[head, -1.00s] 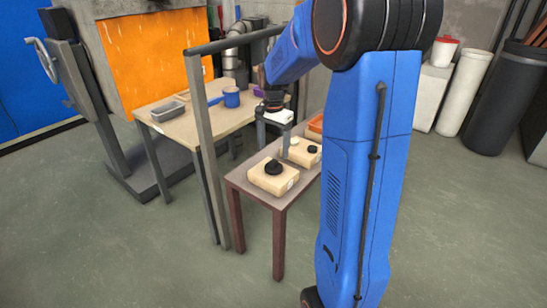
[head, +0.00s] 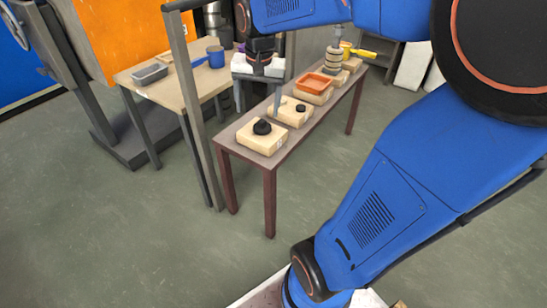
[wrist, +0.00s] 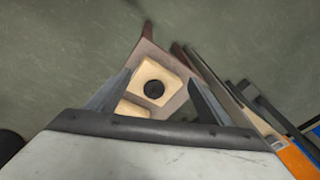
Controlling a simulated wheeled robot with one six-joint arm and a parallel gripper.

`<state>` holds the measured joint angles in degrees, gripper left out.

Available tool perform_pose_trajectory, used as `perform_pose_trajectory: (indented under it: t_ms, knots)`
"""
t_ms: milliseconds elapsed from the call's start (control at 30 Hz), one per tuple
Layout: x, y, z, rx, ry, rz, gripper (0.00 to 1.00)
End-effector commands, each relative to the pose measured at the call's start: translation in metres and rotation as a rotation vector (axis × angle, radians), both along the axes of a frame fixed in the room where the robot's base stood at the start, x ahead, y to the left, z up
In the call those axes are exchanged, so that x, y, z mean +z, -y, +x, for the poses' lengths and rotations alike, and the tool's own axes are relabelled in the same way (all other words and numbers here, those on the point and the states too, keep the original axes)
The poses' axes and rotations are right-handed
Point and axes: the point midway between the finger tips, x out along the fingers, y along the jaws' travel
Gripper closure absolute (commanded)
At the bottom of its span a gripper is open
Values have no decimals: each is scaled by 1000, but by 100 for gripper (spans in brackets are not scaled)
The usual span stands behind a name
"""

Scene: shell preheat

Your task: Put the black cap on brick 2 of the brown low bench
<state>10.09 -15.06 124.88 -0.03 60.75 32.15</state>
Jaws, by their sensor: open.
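A black knobbed cap (head: 262,127) sits on the nearest pale brick (head: 258,142) of the brown low bench (head: 262,158). A smaller black piece (head: 300,108) lies on the second pale brick (head: 290,116). Brick markings are too small to read. My gripper (head: 258,105) is open and empty, fingers pointing down, in front of the bench's left side in the head view, apart from the cap. In the wrist view, the round black cap (wrist: 153,89) on its brick (wrist: 150,71) appears between the open fingers, some way below.
Farther along the bench are an orange tray (head: 313,84) on a brick and a stack of pale rings (head: 333,60) with a yellow-handled tool (head: 363,53). A wooden table (head: 165,90) with a grey tray (head: 149,75) and blue mug (head: 215,57) stands left, behind a grey post (head: 190,100).

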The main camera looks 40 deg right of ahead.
Motion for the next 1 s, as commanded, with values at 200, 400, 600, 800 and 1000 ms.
perform_pose_trajectory:
  t_ms: [200, 400, 600, 800, 1000]
  knots:
    - [4, -30, -59, 216, 72, -44, 26]
    - [-3, -51, -111, 413, 134, -92, 26]
    - [-18, -65, -156, 591, 191, -143, 26]
    - [-29, -71, -179, 696, 224, -177, 26]
    - [-32, -72, -184, 720, 230, -184, 26]
